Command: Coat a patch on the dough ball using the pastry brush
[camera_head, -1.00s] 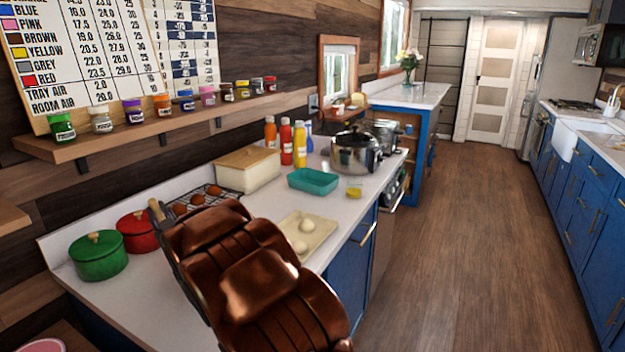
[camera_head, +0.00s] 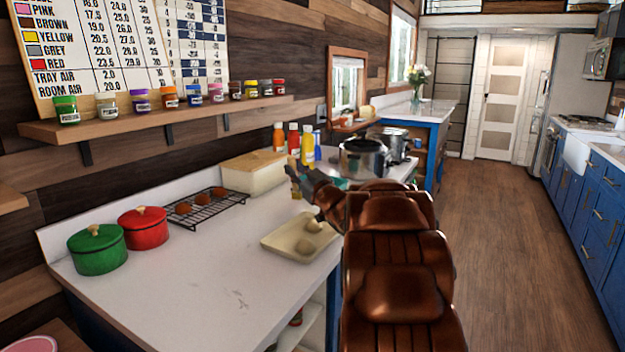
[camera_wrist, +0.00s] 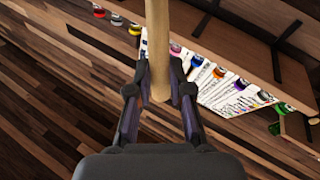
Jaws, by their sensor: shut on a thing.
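My gripper (camera_head: 308,186) is shut on the pastry brush, above the counter and just behind the tray. In the wrist view, the brush's pale wooden handle (camera_wrist: 161,45) is clamped between both fingers (camera_wrist: 160,72); its bristles cannot be made out. Two pale dough balls rest on a beige tray (camera_head: 276,240): a nearer one (camera_head: 304,247) and a farther one (camera_head: 313,225). The gripper is apart from both. Whether either ball carries a coated patch is too small to tell.
A cooling rack (camera_head: 207,211) with brown rolls, a red pot (camera_head: 143,228) and a green pot (camera_head: 97,249) stand left. A lidded bin (camera_head: 253,176), sauce bottles (camera_head: 307,146) and a steel pot (camera_head: 362,158) stand behind. The front counter is clear.

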